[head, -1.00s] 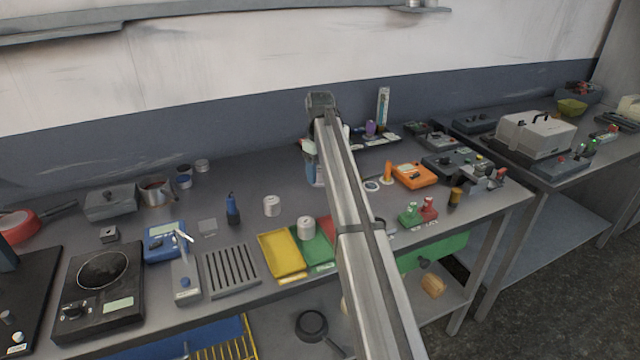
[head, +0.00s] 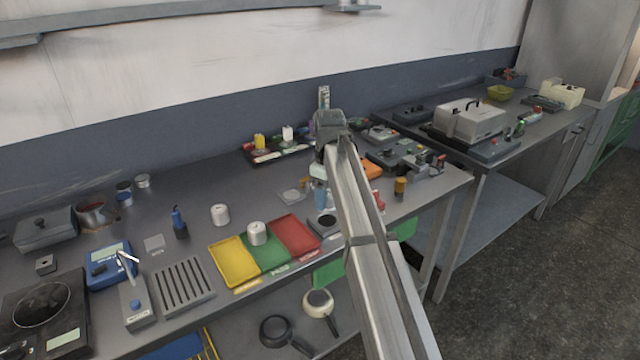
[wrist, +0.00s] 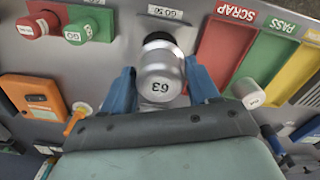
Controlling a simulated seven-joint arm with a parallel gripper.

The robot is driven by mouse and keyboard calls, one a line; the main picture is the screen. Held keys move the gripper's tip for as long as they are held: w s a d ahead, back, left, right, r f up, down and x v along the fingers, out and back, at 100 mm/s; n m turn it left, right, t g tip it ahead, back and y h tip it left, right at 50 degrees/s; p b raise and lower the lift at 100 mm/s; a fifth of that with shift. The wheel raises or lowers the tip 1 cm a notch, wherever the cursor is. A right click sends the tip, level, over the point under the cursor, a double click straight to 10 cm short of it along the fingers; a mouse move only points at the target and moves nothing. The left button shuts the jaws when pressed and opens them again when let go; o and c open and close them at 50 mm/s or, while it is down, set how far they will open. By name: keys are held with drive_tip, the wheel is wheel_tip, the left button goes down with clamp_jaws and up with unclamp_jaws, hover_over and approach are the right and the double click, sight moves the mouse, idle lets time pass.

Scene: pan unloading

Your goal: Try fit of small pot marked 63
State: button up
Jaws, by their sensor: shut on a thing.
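The small pot (wrist: 160,82) is a silver cylinder with 63 on its pale end, seen in the wrist view. My gripper (wrist: 163,88) is shut on it, a blue finger at each side. Just beyond the pot is a dark round opening or disc (wrist: 158,38), partly hidden by it, beside a label (wrist: 166,12). In the head view a dark round spot on a grey plate (head: 324,223) lies right of the red tray. My gripper (head: 321,198) is just above and behind it there, with the pot mostly hidden. I cannot tell whether pot and plate touch.
The red SCRAP tray (wrist: 222,52), green PASS tray (wrist: 266,58) and yellow tray (head: 232,262) lie side by side. A white pot (head: 257,234) stands on the green tray, another (head: 220,214) behind.

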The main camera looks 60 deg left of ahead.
drive_tip(key=shift+a+f, duration=0.1)
drive_tip(key=shift+f, duration=0.2)
drive_tip(key=shift+f, duration=1.85)
drive_tip(key=shift+f, duration=0.3)
idle(0.6)
drive_tip(key=o, duration=1.2)
drive_tip(key=shift+c, duration=0.2)
drive_tip(key=shift+r, duration=0.1)
wheel_tip(320, 180, up, 14)
drive_tip(key=shift+f, duration=0.2)
